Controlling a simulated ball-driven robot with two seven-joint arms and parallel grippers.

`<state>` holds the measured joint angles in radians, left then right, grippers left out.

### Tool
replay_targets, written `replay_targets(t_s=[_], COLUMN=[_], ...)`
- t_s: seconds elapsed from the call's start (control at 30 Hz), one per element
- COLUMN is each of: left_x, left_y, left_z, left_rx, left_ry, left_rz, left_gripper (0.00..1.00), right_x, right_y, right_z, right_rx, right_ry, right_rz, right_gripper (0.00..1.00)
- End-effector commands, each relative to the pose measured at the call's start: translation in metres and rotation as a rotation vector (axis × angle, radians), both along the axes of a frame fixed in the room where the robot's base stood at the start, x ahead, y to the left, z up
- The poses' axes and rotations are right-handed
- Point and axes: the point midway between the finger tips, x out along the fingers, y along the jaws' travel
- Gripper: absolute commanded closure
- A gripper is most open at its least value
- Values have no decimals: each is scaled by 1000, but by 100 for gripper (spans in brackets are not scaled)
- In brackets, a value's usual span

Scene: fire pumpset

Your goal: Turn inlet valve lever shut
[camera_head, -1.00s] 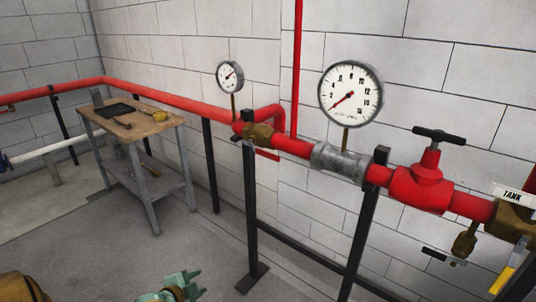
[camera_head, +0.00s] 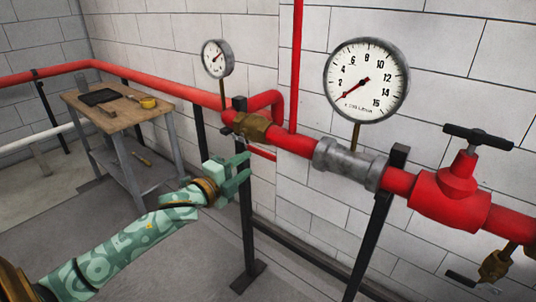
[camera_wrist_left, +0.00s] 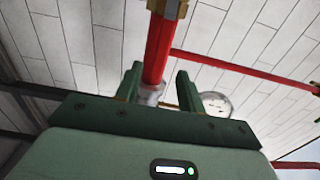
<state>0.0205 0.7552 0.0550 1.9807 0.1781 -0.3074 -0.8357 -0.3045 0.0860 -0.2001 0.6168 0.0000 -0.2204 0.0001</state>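A brass valve (camera_head: 250,126) sits in the red pipe run, with a short red lever (camera_head: 262,154) below it, slanting down to the right. My left gripper (camera_head: 247,166) is open, its two fingers pointing right, near the lever's left end in the head view; I cannot tell whether they touch. In the left wrist view the open fingers (camera_wrist_left: 158,72) show with a red pipe (camera_wrist_left: 160,42) seen between them and brass (camera_wrist_left: 168,6) at the top edge. I cannot pick out the lever surely there. My right gripper is not in view.
A black support post (camera_head: 245,215) stands just behind my left gripper. The small gauge (camera_head: 216,60), large gauge (camera_head: 367,80) and red gate valve (camera_head: 450,198) are along the pipe. A workbench (camera_head: 122,122) with tools stands left. Floor between is clear.

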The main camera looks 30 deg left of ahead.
Motion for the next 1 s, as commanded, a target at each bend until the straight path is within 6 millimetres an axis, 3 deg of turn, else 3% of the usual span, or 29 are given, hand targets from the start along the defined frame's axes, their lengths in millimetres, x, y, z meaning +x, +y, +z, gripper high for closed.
replay_targets(t_s=[0.2, 0.4, 0.6, 0.87, 1.0], left_x=[52, 85, 98, 98, 98], left_y=[-4, -6, -8, -8, -8], left_z=[-3, -3, -1, -1, -1], left_rx=[0, -1, -2, -1, -1], left_ry=[0, 1, 2, 2, 2], left_rz=[1, 1, 1, 1, 1], left_gripper=[61, 61, 61, 61, 100], right_x=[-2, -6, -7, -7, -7], right_y=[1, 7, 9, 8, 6], right_z=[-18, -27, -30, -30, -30], right_rx=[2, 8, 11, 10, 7], right_ry=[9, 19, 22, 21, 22], right_rz=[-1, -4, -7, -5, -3], right_gripper=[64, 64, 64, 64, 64])
